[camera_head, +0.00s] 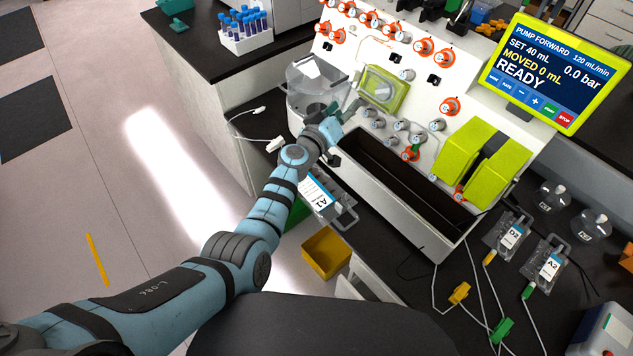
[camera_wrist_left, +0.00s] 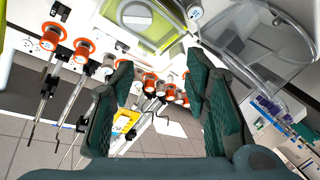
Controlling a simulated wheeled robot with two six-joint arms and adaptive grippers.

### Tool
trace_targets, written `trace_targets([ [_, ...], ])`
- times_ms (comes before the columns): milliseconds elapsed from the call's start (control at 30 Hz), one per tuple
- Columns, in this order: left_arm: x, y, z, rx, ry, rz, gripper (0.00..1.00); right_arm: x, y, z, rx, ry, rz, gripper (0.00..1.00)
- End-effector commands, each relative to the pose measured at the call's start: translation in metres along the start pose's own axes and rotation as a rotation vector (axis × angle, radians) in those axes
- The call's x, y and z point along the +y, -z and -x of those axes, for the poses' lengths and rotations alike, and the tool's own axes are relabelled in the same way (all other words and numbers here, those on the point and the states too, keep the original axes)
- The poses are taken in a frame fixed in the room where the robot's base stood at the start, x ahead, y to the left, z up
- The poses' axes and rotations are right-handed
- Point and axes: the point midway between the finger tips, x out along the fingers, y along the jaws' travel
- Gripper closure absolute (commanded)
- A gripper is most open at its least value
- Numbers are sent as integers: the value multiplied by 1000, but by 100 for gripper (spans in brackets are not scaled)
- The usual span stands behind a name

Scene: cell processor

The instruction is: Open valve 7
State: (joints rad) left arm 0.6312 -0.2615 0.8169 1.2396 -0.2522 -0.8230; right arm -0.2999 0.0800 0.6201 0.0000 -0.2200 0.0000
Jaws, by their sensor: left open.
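The cell processor (camera_head: 358,149) is a white machine with several round valve knobs, many with orange rings. One row of orange-ringed knobs (camera_head: 424,47) runs along its upper panel, and another orange-ringed knob (camera_head: 450,106) sits lower right. A cluster of grey knobs (camera_head: 401,125) lies right of my left gripper. Valve numbers are too small to read, so I cannot tell which is valve 7. My left gripper (camera_head: 350,108) is in front of the panel, beside the yellow-green window. In the left wrist view its dark green fingers (camera_wrist_left: 160,80) are apart with nothing held; orange-ringed knobs (camera_wrist_left: 82,47) show beyond.
A clear round chamber (camera_head: 318,82) stands close left of my left gripper. The yellow-green window (camera_head: 381,90) and yellow-green blocks (camera_head: 484,165) stick out from the panel. A yellow-framed screen (camera_head: 545,73) reads READY. A bag marked A1 (camera_head: 319,194) hangs below my forearm.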

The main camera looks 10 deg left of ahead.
Motion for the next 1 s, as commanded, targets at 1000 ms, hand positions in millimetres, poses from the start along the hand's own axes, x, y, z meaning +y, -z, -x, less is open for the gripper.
trace_targets([
  [1000, -112, -135, 98, -296, 130, -103, 58, -1, -1, -8, 0, 0, 0, 60],
])
